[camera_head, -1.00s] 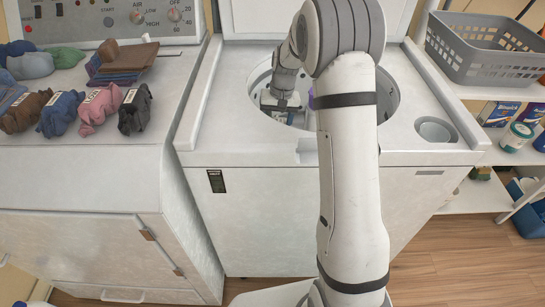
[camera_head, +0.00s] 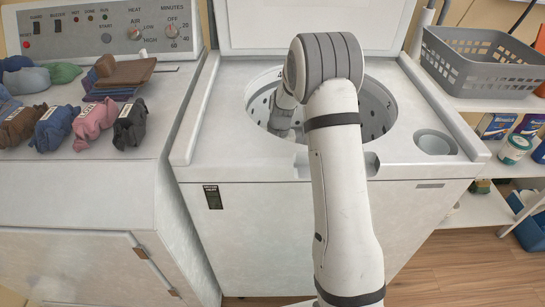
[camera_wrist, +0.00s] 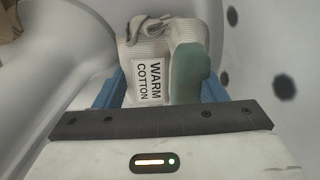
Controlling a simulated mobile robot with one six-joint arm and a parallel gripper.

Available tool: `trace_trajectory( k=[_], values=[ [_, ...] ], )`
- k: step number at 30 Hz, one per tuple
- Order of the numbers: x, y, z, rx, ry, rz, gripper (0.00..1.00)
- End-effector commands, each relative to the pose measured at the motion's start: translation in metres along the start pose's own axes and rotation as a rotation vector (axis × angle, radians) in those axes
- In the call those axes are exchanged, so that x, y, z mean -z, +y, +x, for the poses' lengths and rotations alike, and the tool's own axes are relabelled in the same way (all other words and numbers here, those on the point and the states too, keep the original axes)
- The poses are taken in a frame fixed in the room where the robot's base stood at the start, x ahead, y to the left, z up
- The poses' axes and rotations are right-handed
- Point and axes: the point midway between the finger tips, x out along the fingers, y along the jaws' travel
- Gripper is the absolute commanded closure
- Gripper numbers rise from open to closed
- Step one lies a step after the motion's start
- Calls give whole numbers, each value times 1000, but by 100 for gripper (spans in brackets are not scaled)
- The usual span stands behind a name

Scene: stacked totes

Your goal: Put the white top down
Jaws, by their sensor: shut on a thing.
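The white top (camera_wrist: 152,52) is a bunched white ribbed garment with a tag reading "WARM COTTON", in the wrist view. My gripper (camera_wrist: 160,90) has blue fingers on both sides of it and is shut on it. A muted green cloth part (camera_wrist: 189,72) sits at the right of the white cloth, between the fingers; I cannot tell if it belongs to the same garment. In the head view my arm reaches down into the open washer drum (camera_head: 377,105). The gripper and the top are hidden there by the drum and the arm.
The pale drum wall with dark holes (camera_wrist: 284,87) is close on the right. A brown cloth (camera_wrist: 10,20) shows at the upper left. Several bundled garments lie on the dryer top (camera_head: 165,95) at left. A grey basket (camera_head: 480,65) stands on the right shelf.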

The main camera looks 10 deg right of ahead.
Motion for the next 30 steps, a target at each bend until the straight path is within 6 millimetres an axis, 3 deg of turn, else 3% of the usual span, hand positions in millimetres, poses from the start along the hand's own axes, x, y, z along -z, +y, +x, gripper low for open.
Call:
trace_trajectory(
  k=[11,12,21,30],
  values=[
    [0,1,9,0,0,-1,82],
    [0,1,10,0,-1,-1,34],
    [0,0,9,0,0,-2,11],
    [0,-2,4,0,0,-3,11]
  ],
)
